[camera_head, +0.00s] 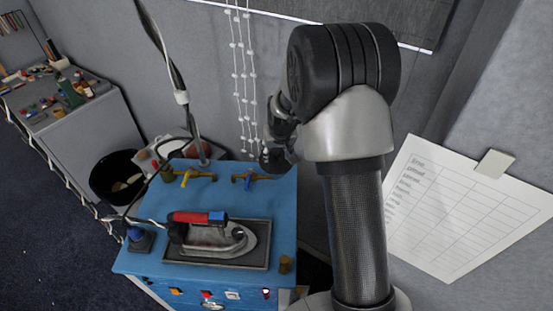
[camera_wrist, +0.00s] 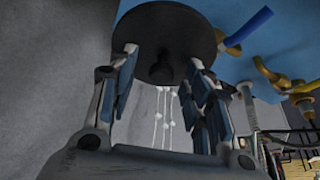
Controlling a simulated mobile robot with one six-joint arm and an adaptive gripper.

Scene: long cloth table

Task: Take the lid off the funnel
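In the wrist view, a dark round lid (camera_wrist: 180,28) with a small knob (camera_wrist: 161,73) at its middle faces my gripper (camera_wrist: 163,58). My two fingers stand apart on either side of the knob, with gaps visible between them and it. The fingertips are close to the lid's underside in the picture; I cannot tell whether they touch it. In the head view, my gripper (camera_head: 277,136) is above the back right corner of the blue ironing station, partly hidden by my arm. The funnel body cannot be made out in either view.
The blue station (camera_head: 140,263) holds an iron (camera_head: 215,238) on a dark tray and brass valves with yellow and blue handles (camera_head: 246,179). Strings of white beads (camera_head: 240,70) hang on the wall behind. A black bin (camera_head: 108,188) stands at left.

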